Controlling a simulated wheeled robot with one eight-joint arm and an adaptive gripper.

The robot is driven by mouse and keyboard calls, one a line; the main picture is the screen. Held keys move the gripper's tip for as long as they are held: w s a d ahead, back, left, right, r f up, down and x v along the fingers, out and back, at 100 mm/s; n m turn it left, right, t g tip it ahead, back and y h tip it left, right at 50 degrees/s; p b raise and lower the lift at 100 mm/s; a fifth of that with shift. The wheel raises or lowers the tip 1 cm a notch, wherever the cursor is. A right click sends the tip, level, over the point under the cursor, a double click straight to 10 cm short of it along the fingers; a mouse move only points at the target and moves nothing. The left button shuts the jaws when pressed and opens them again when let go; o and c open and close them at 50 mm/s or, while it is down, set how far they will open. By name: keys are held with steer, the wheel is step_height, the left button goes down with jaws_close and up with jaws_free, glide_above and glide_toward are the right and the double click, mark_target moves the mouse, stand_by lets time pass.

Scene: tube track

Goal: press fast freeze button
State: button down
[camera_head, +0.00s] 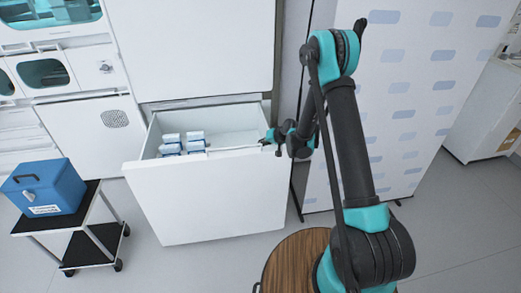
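The large white freezer (205,50) stands at the upper middle, with its bottom drawer (205,205) pulled open. No fast freeze button can be made out on it. My gripper (268,141) is at the top right corner of the drawer front. It is small and dark here, and I cannot tell whether it touches the rim or whether its fingers are open or shut. Several small white and blue boxes (183,143) sit in the left part of the drawer; its right part looks empty.
A blue box (45,187) with a handle stands on a black wheeled cart (95,240) at the left. A white cabinet wall (90,130) is left of the freezer. A patterned white panel (410,100) stands right, behind my arm. Grey floor (200,270) is clear before the drawer.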

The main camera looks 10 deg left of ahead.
steer(key=shift+r, duration=0.1)
steer(key=shift+r, duration=2.45)
steer(key=shift+h, duration=0.8)
steer(key=s+d+r, duration=0.4)
steer(key=d, duration=0.1)
steer(key=s+d+r, duration=0.2)
steer(key=d+r, duration=0.1)
steer(key=shift+s, duration=0.25)
steer(key=s+d+r+h, duration=0.1)
steer(key=s+d+h, duration=0.1)
steer(key=s+d, duration=0.4)
steer(key=s+d+r+m+g+h, duration=0.1)
steer(key=s+d, duration=0.6)
steer(key=s, duration=0.8)
steer(key=s+d+r+h, duration=0.1)
steer(key=s+d+h, duration=0.1)
steer(key=s+d, duration=0.5)
steer(key=s, duration=0.3)
steer(key=shift+s+d+r+h, duration=0.2)
steer(key=shift+d+r+h, duration=0.05)
steer(key=shift+h, duration=0.05)
